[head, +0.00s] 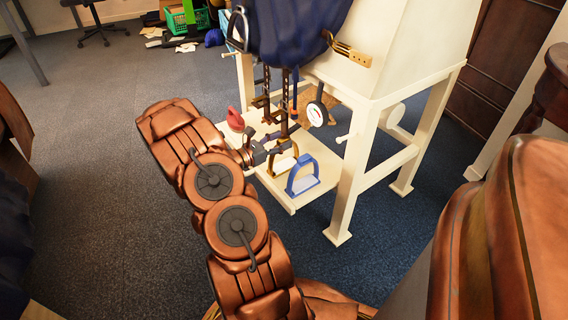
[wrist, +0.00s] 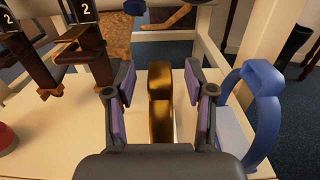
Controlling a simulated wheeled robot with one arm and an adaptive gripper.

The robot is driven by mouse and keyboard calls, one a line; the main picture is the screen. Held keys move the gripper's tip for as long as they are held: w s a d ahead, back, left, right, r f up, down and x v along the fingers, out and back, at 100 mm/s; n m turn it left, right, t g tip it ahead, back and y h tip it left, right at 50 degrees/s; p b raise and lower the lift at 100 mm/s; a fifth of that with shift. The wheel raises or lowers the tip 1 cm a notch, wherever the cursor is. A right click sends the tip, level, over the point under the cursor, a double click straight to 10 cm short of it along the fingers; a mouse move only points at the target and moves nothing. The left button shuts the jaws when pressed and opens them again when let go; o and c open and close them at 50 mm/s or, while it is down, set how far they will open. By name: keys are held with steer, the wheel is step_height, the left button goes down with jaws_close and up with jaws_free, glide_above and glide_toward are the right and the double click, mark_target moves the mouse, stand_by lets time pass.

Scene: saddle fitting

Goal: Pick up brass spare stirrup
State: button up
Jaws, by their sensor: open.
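The brass spare stirrup (wrist: 160,100) stands upright on the cream shelf in the wrist view, seen edge-on. My gripper (wrist: 160,95) is open, with one purple-padded finger on each side of the stirrup. In the head view the brass stirrup (head: 284,163) is partly hidden behind my gripper (head: 268,152), just left of the blue stirrup.
A blue stirrup (head: 302,176) stands close on the right; it also shows in the wrist view (wrist: 262,110). Hanging straps with "2" tags (wrist: 85,45) are at left. A red object (head: 235,119) sits on the shelf (head: 292,207).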

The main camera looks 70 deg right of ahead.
steer(key=shift+x, duration=0.85)
jaws_close()
